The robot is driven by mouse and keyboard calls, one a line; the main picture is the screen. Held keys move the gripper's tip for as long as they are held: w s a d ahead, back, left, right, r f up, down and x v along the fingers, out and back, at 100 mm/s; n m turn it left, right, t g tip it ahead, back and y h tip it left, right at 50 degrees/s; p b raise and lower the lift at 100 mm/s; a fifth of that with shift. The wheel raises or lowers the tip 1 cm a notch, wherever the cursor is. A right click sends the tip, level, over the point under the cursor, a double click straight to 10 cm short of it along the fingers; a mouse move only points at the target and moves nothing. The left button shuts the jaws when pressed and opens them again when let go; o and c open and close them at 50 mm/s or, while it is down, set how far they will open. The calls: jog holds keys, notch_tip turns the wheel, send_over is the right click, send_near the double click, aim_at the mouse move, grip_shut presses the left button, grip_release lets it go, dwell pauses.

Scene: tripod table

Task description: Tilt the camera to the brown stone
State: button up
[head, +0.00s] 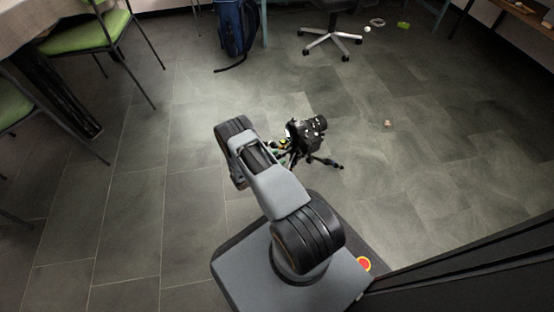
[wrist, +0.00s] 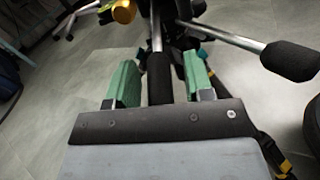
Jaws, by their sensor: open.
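The black camera (head: 308,128) sits on a tripod (head: 327,161) near the middle of the head view, its lens end toward the right. The small brown stone (head: 388,124) lies on the floor to the right of the camera. In the wrist view, my gripper (wrist: 160,65) is open, with green fingers apart. A black handle grip (wrist: 160,80) on a silver rod shows between the fingers; I cannot tell whether either finger touches it. A second black grip (wrist: 290,60) extends to the right.
Green chairs (head: 84,36) and a table (head: 30,22) stand at the left. A blue backpack (head: 236,28) and a swivel chair base (head: 332,40) are at the back. The tiled floor around the stone is clear. A dark panel edge (head: 470,268) is at the lower right.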

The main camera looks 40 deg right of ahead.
jog(key=shift+c, duration=0.3)
grip_shut()
dwell(0.3)
